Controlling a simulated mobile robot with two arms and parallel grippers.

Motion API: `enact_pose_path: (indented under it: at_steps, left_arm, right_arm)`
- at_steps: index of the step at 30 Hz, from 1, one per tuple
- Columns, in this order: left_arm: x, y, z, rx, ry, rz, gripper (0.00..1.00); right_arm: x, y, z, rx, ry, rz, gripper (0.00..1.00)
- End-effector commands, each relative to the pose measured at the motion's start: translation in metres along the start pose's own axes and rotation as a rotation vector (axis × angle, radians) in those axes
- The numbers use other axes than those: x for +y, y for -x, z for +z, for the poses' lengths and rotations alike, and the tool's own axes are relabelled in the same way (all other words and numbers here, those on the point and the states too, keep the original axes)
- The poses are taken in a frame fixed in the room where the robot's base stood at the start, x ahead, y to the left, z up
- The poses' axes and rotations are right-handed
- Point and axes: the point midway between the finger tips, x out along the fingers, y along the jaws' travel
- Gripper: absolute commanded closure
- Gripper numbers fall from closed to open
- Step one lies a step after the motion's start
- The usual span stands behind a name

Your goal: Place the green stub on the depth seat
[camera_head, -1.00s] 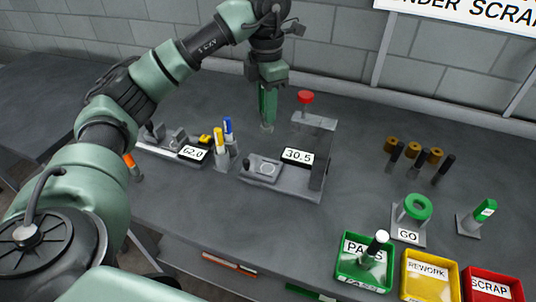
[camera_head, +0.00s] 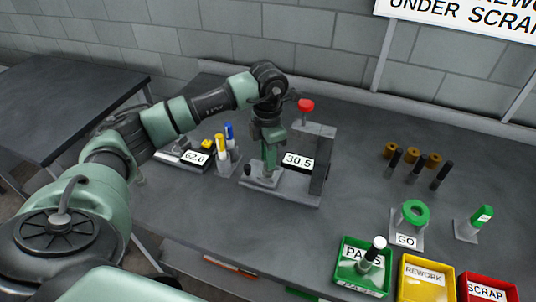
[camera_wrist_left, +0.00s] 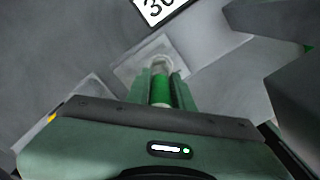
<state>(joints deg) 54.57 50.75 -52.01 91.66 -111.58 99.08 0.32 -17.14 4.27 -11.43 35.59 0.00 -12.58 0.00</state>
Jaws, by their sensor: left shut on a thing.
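My left gripper (camera_head: 268,167) points down over the depth seat (camera_head: 251,180), a grey block on the gauge with the 30.5 display (camera_head: 298,161). In the left wrist view the gripper (camera_wrist_left: 162,80) is shut on the green stub (camera_wrist_left: 160,91), which sits upright between its fingers with a pale end showing. The stub's end is over the pale seat plate (camera_wrist_left: 132,64); I cannot tell whether it touches. In the head view the fingers mostly hide the stub. My right gripper is not in view.
The gauge's upright block (camera_head: 321,160) and red knob (camera_head: 305,105) stand just right of the gripper. A second gauge reading 62.0 (camera_head: 195,158) and a pen holder (camera_head: 223,168) are at left. Green (camera_head: 346,250), yellow (camera_head: 405,289) and red (camera_head: 466,290) bins line the front right.

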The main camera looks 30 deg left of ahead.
Motion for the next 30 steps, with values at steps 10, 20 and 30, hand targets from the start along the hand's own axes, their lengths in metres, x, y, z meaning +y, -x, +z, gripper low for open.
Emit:
enact_pose_path:
  at_steps: [10,20,30]
  left_arm:
    - [0.000,-0.002,0.000,0.001,0.000,-0.001,0.55]
    - [0.000,0.002,0.000,0.001,0.000,-0.001,0.55]
    - [0.000,0.058,0.002,-0.006,-0.001,0.002,0.55]
  right_arm:
    - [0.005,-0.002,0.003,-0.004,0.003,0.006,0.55]
    - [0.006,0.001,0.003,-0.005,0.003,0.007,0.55]
    - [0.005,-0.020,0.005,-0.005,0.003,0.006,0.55]
